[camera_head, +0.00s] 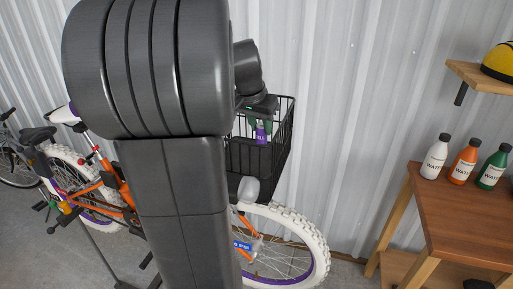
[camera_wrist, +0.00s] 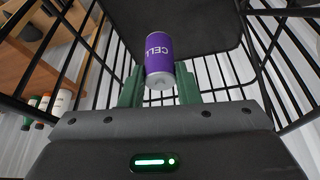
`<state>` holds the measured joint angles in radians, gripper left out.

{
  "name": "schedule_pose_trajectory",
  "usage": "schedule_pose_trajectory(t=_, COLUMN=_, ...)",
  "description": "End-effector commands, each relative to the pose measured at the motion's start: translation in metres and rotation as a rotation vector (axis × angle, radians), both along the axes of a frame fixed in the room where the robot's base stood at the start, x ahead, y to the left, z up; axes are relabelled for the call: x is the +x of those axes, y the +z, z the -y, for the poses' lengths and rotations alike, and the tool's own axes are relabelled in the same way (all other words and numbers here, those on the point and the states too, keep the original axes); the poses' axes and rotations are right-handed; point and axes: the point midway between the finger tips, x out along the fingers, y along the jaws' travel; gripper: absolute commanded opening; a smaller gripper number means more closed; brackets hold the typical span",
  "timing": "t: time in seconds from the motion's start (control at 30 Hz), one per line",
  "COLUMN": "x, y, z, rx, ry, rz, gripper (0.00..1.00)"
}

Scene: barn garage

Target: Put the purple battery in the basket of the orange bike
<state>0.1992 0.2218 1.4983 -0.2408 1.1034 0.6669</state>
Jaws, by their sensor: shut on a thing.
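The purple battery (camera_wrist: 163,48) has a "CELL" label and a silver end. My gripper (camera_wrist: 160,84) is shut on it, one green finger on each side. In the head view the battery (camera_head: 262,135) hangs from my gripper (camera_head: 260,126), within the outline of the black wire basket (camera_head: 277,155). The basket's wires (camera_wrist: 275,60) surround the battery in the wrist view. I cannot tell how far the battery is above the basket floor. The orange bike (camera_head: 108,190) carries the basket above its white front tyre (camera_head: 312,240). My arm hides the bike's middle.
A wooden table (camera_head: 470,205) at right holds a white bottle (camera_head: 435,160), an orange bottle (camera_head: 464,163) and a green bottle (camera_head: 492,170). A shelf (camera_head: 468,73) with a yellow helmet (camera_head: 499,62) is above. A corrugated wall (camera_head: 370,90) stands behind the basket.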

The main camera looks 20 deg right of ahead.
Motion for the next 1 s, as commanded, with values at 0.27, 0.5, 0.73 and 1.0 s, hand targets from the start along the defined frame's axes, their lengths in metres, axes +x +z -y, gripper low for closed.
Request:
schedule_pose_trajectory(t=0.27, x=-0.001, y=-0.032, z=0.000, rx=0.000, ry=0.000, rz=-0.003, gripper=0.03)
schedule_pose_trajectory(t=0.5, x=0.000, y=-0.054, z=0.000, rx=0.000, ry=0.001, rz=0.001, gripper=0.03)
schedule_pose_trajectory(t=0.73, x=0.000, y=-0.054, z=0.000, rx=-0.001, ry=0.000, rz=0.002, gripper=0.03)
schedule_pose_trajectory(t=1.0, x=0.000, y=-0.056, z=0.000, rx=0.000, ry=0.000, rz=0.001, gripper=0.51)
